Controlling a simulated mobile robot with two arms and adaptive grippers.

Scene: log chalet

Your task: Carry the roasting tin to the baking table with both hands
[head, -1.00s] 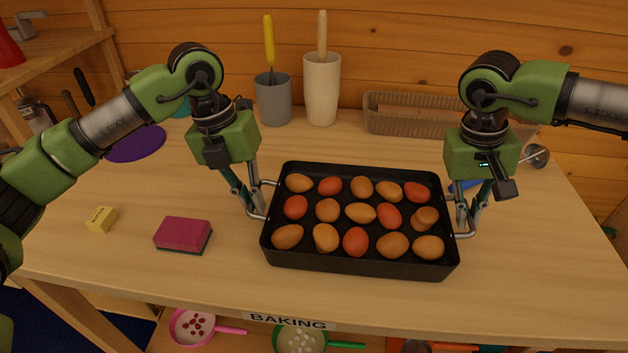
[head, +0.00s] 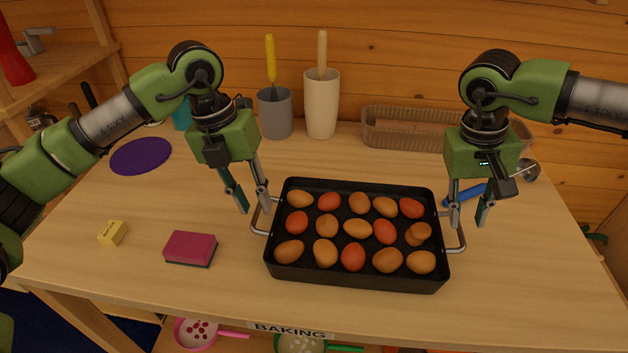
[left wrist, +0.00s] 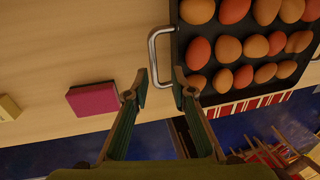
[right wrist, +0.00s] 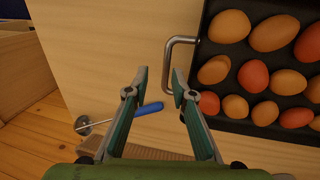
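The black roasting tin (head: 355,281) sits on the wooden baking table (head: 200,300), filled with several brown and reddish eggs. It has a metal loop handle at each end.
A pink sponge (head: 190,248) and a yellow block (head: 112,233) lie left of the tin. A blue-handled ladle (head: 468,192) lies behind my right gripper. A grey pot (head: 275,115), a cream pot (head: 321,105) and a ribbed basket (head: 405,130) stand at the back.

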